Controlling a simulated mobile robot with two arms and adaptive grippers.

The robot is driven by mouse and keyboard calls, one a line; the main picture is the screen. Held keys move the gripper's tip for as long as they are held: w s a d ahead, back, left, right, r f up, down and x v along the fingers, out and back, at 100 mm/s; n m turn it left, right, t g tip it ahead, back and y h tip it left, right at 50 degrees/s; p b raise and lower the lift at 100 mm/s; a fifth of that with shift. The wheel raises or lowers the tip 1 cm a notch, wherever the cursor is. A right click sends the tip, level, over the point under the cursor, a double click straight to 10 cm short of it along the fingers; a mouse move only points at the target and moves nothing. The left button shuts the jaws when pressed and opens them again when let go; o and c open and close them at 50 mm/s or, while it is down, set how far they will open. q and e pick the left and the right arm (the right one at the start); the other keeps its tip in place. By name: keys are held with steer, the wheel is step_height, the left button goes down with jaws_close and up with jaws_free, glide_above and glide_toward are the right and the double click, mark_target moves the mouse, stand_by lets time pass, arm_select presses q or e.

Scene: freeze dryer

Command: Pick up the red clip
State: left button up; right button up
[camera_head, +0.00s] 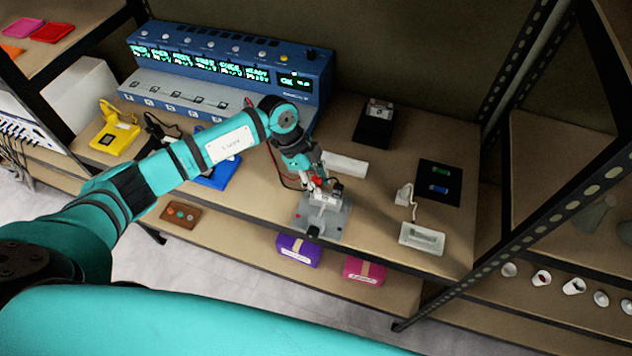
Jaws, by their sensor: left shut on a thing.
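My left gripper (312,184) reaches over the shelf from the left, above a small grey stand (327,216) with a white and black device on it. A small red clip (317,181) shows right at the fingertips, and the gripper is shut on it. The fingers partly cover the clip, so its full shape is hidden. A thin red cable (284,181) hangs in a loop just left of the gripper. My right gripper is not in view.
A blue panel (300,60) with lit displays stands at the back. A white block (345,165), a black box (374,128), a black tray (453,172) and a white device (422,238) lie to the right. A yellow device (115,137) stands left. Metal posts bound the right.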

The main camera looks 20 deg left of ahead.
mark_target(320, 180)
arm_select(q)
jaws_close()
steer(key=shift+w+r+b, duration=0.1)
steer(key=shift+r+b, duration=0.2)
steer(key=shift+r, duration=0.25)
step_height(320, 180, up, 2)
steer(key=shift+r+b, duration=0.1)
steer(key=shift+b, duration=0.3)
steer(key=s+a+r+b, duration=0.1)
steer(key=s+a+b, duration=0.1)
steer(key=s+a, duration=0.2)
steer(key=s+a+b, duration=0.1)
steer(key=s+a, duration=0.3)
steer(key=s, duration=0.6)
steer(key=shift+a+r+b, duration=0.25)
steer(key=shift+r+b, duration=0.1)
steer(key=shift+b, duration=0.05)
steer(key=shift+w+r, duration=0.1)
step_height(320, 180, up, 3)
steer(key=shift+f+p, duration=0.2)
steer(key=shift+p, duration=0.95)
